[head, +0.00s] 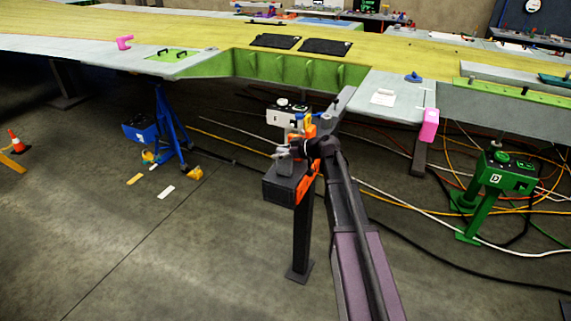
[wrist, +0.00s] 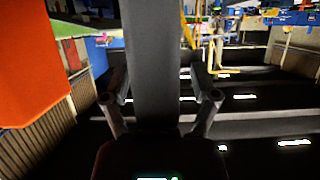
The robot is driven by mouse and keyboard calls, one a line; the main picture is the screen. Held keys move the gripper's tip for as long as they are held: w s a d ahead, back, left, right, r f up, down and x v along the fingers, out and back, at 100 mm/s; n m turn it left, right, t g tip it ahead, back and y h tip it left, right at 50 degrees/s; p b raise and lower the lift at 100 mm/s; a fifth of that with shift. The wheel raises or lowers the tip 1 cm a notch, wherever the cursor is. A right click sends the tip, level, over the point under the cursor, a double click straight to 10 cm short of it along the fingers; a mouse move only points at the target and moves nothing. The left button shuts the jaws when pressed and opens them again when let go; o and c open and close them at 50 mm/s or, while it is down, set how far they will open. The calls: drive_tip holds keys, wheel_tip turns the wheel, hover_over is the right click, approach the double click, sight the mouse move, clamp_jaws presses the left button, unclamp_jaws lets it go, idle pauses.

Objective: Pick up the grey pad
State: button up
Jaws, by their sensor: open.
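I cannot pick out a grey pad for certain. Two dark flat panels (head: 275,41) (head: 326,46) lie side by side on the yellow wing surface, well beyond my gripper. My gripper (head: 281,152) is in front of the wing's edge, near a dark box on a post, apart from the panels. In the wrist view its two fingers (wrist: 160,82) stand apart, open. A dark grey upright bar (wrist: 150,40) shows between and beyond them; I cannot tell what it is or whether they touch it.
An orange block (wrist: 32,60) fills the wrist view's left side. The dark box (head: 283,186) stands close by my gripper. A white machine (head: 284,112) is behind it, a green stand (head: 495,185) at right, a blue jack (head: 168,130) at left. Cables cross the floor.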

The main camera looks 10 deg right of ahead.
idle(0.3)
clamp_jaws()
drive_tip(key=shift+r, duration=0.15)
wheel_tip(320, 180, up, 4)
drive_tip(key=p, duration=0.4)
drive_tip(key=s+d, duration=0.3)
drive_tip(key=d, duration=0.4)
drive_tip(key=s+d+p, duration=0.1)
drive_tip(key=s+d, duration=0.2)
drive_tip(key=d, duration=0.4)
drive_tip(key=shift+s+d+r, duration=0.3)
drive_tip(key=shift+s+r, duration=0.05)
